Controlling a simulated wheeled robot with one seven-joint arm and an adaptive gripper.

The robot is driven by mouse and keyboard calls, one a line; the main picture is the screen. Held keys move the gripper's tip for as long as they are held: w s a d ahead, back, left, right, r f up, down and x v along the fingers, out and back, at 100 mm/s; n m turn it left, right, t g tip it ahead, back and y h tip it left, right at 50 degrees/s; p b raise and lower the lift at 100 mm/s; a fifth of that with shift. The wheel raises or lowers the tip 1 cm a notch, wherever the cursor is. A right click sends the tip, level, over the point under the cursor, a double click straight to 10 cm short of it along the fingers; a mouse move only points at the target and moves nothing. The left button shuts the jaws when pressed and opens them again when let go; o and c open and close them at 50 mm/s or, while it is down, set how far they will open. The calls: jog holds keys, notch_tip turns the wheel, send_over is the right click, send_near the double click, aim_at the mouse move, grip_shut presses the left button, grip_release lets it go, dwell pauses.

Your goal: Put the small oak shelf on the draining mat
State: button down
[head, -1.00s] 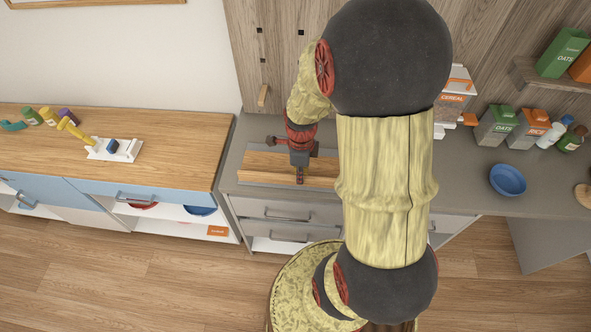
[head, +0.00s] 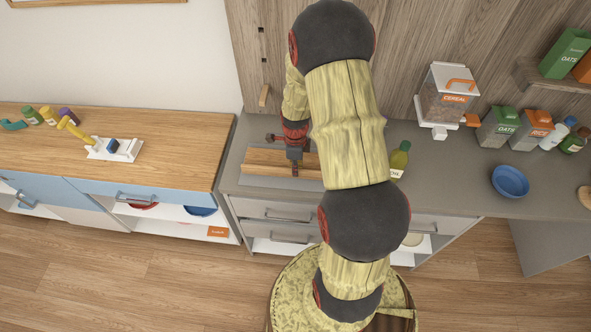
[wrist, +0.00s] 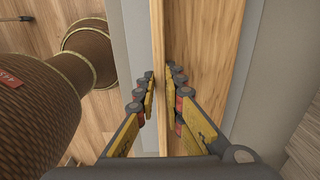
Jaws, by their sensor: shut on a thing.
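The small oak shelf (head: 262,160) is a long light-wood piece lying lengthwise over the grey draining mat (head: 265,182) on the counter's left part. My gripper (head: 295,170) points down at the shelf. In the wrist view my gripper (wrist: 161,88) is shut on an upright edge of the shelf (wrist: 205,50), one finger on each side. Bare strips of the mat (wrist: 134,35) show along both sides of the shelf there. I cannot tell whether the shelf touches the mat or hangs just above it. My arm hides the shelf's right end.
The grey counter (head: 445,165) is bare before the dispenser.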

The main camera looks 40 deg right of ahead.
jog(key=shift+f, duration=0.4)
jog(key=shift+f, duration=0.15)
jog(key=c, duration=1.9)
grip_release()
